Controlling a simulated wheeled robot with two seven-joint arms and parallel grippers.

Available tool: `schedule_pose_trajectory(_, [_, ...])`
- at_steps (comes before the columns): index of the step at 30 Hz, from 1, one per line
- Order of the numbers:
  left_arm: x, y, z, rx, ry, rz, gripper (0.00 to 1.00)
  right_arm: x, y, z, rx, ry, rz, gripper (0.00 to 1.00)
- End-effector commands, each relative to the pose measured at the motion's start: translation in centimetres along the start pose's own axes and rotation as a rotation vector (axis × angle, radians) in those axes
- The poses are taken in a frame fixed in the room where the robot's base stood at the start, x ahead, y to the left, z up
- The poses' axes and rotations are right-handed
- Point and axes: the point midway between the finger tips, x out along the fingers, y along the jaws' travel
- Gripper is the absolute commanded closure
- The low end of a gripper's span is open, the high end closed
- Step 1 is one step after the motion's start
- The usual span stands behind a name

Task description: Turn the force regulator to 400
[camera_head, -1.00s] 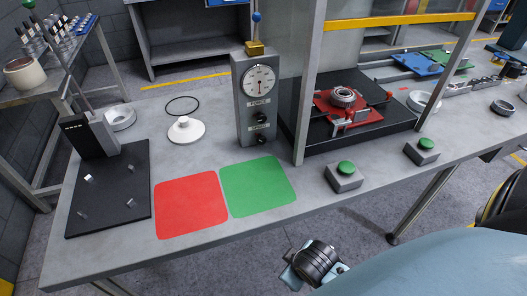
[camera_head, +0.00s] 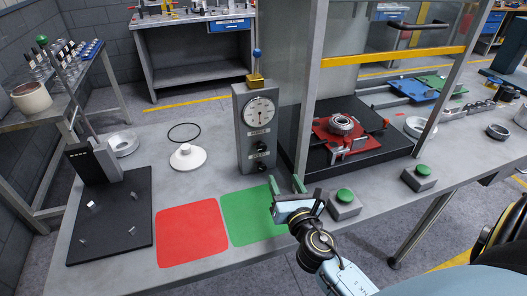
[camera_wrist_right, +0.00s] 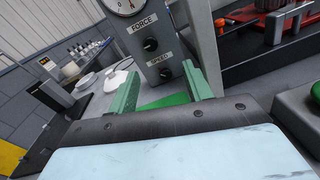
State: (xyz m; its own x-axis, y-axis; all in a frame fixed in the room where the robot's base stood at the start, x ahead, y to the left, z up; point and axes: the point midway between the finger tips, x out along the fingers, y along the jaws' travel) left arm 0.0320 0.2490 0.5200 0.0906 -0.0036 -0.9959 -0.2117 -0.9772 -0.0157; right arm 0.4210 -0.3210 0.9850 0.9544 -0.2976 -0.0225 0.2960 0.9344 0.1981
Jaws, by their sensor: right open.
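The force regulator is the upper black knob (camera_head: 260,147) on the grey control box (camera_head: 242,130), under the label FORCE and the round dial gauge (camera_head: 259,108). In the right wrist view the force knob (camera_wrist_right: 150,44) sits above the SPEED knob (camera_wrist_right: 166,74). The gauge's reading is too small to tell. My right gripper (camera_head: 285,184) has green fingers spread apart and empty. It is in front of and below the box, over the green square's right edge, apart from the knobs. In the right wrist view its fingers (camera_wrist_right: 158,84) point toward the box. My left gripper is not in view.
A green button box (camera_head: 344,204) stands just right of my right gripper. A framed press station with a red fixture (camera_head: 335,143) stands behind it. The red square (camera_head: 190,232) and green square (camera_head: 246,216) are clear. A white lidded disc (camera_head: 187,157) lies left of the box.

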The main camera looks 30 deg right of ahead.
Motion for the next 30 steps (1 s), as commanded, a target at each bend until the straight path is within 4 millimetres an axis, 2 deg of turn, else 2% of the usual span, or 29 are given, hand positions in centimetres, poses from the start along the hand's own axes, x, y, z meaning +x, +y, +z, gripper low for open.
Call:
schedule_pose_trajectory(3, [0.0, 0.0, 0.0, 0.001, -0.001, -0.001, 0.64, 0.5, 0.8, -0.3, -0.159, -0.012, 0.055, 0.5])
schedule_pose_trajectory(8, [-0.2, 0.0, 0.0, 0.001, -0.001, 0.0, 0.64, 1.7, 1.2, -0.3, -0.208, -0.017, 0.071, 0.5])
schedule_pose_trajectory(21, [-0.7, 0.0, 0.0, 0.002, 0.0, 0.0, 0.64, 10.0, 1.7, -0.2, -0.201, -0.018, 0.068, 0.5])
schedule_pose_trajectory(24, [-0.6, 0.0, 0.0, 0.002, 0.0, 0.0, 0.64, 11.6, 1.8, -0.2, -0.2, -0.018, 0.068, 0.5])
schedule_pose_trajectory(30, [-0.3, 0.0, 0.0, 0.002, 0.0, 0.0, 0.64, 13.5, 1.9, -0.3, -0.2, -0.016, 0.068, 0.5])
